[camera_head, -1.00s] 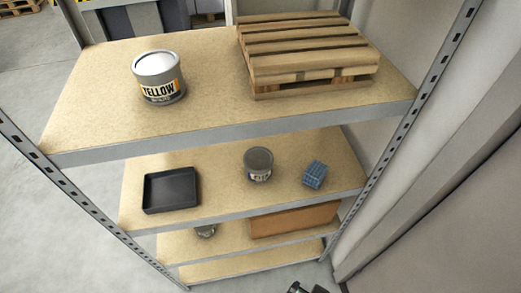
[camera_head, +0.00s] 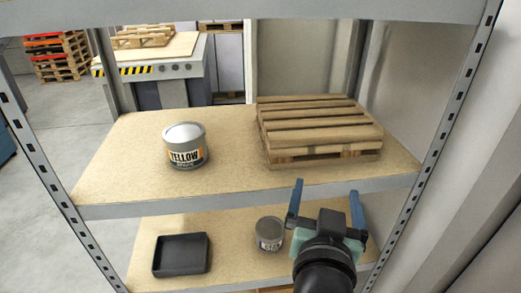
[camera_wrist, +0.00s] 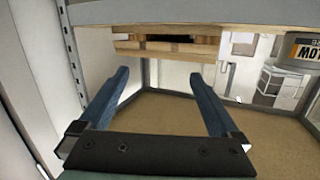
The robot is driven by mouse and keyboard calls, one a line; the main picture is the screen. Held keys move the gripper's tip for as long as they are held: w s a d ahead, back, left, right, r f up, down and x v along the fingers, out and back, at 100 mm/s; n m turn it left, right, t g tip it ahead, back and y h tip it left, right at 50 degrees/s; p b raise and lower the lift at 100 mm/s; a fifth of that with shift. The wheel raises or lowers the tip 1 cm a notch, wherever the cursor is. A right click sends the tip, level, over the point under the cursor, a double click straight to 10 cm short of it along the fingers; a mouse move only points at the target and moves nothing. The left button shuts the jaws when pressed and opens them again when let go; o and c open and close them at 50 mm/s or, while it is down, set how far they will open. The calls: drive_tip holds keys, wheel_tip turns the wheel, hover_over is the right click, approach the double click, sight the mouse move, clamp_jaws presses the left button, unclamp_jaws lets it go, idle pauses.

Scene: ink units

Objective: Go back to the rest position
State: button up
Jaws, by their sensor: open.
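My gripper (camera_head: 326,206) is in front of the shelf unit, in the lower right of the head view. Its two blue fingers are spread apart with nothing between them. In the wrist view the open fingers (camera_wrist: 162,82) point toward the shelf, with the wooden pallet (camera_wrist: 168,48) beyond and above them. My black wrist hides part of the lower shelf, and the blue block seen earlier does not show now.
The upper shelf (camera_head: 130,150) holds a yellow-labelled ink can (camera_head: 185,146) and a wooden pallet (camera_head: 320,130). The lower shelf holds a black tray (camera_head: 181,254) and a grey can (camera_head: 269,233). A metal upright (camera_head: 425,150) stands right of my gripper. Behind stands a workbench (camera_head: 160,60).

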drive_tip(key=s+a+r+n+t+y, duration=0.1)
drive_tip(key=a+r+t, duration=0.2)
drive_tip(key=r, duration=0.7)
drive_tip(key=s+a+r+n+t+y, duration=0.1)
drive_tip(key=a+r+t, duration=0.2)
drive_tip(key=r, duration=0.7)
drive_tip(key=s+a+r+t+y, duration=0.1)
drive_tip(key=s+a+r+t, duration=0.1)
drive_tip(key=s+r, duration=0.2)
drive_tip(key=s+a+r+n+t+y, duration=0.1)
drive_tip(key=s+a+r+t, duration=0.1)
drive_tip(key=r, duration=0.8)
drive_tip(key=s+t, duration=0.1)
drive_tip(key=s, duration=0.1)
drive_tip(key=shift+s+a+n, duration=0.25)
drive_tip(key=shift+s+n, duration=0.05)
drive_tip(key=shift+s, duration=0.05)
